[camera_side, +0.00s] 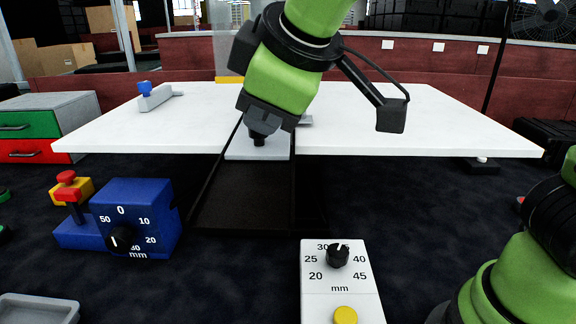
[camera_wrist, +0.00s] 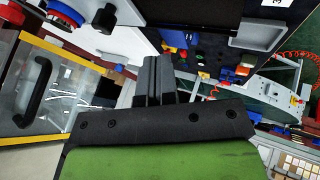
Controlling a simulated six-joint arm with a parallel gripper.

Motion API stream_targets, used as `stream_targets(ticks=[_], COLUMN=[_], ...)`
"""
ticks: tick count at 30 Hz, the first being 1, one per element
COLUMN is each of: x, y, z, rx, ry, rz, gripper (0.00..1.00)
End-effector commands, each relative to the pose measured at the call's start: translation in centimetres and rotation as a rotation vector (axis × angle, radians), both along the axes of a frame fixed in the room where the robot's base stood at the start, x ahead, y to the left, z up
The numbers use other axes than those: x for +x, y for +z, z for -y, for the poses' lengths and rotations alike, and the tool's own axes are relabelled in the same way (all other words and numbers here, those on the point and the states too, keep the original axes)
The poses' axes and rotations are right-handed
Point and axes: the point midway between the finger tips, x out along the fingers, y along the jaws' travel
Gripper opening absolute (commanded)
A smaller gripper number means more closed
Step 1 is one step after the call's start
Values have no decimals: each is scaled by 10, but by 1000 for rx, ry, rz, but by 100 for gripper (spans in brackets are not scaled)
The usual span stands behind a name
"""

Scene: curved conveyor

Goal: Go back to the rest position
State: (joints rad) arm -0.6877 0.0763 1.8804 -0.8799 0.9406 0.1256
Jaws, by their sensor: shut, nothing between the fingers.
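My gripper (camera_side: 258,138) hangs from the green arm, pointing down over the far end of the dark conveyor belt (camera_side: 245,200) in the side view. In the wrist view my gripper (camera_wrist: 154,62) shows its two dark fingers together, with nothing between them. A light grey plate (camera_side: 240,154) lies below and behind the fingertips, at the edge of the white table (camera_side: 400,130). The fingers appear apart from it, though the exact height is hard to tell.
A blue dial box (camera_side: 150,215) with a red-knobbed block stands left of the belt. A white dial box (camera_side: 340,275) with a yellow button is at front right. Green and red drawers (camera_side: 35,130) stand far left. A small blue-topped device (camera_side: 152,97) is on the table.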

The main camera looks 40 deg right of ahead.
Motion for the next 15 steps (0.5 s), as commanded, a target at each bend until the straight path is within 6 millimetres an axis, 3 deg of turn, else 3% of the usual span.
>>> stream_targets(ticks=[5,9,15], x=[-17,-58,-116], y=[6,8,0], z=[36,84,113], rx=[105,312,622], ry=[-132,-358,-629], rz=[-38,-86,-90], gripper=[0,0,0])
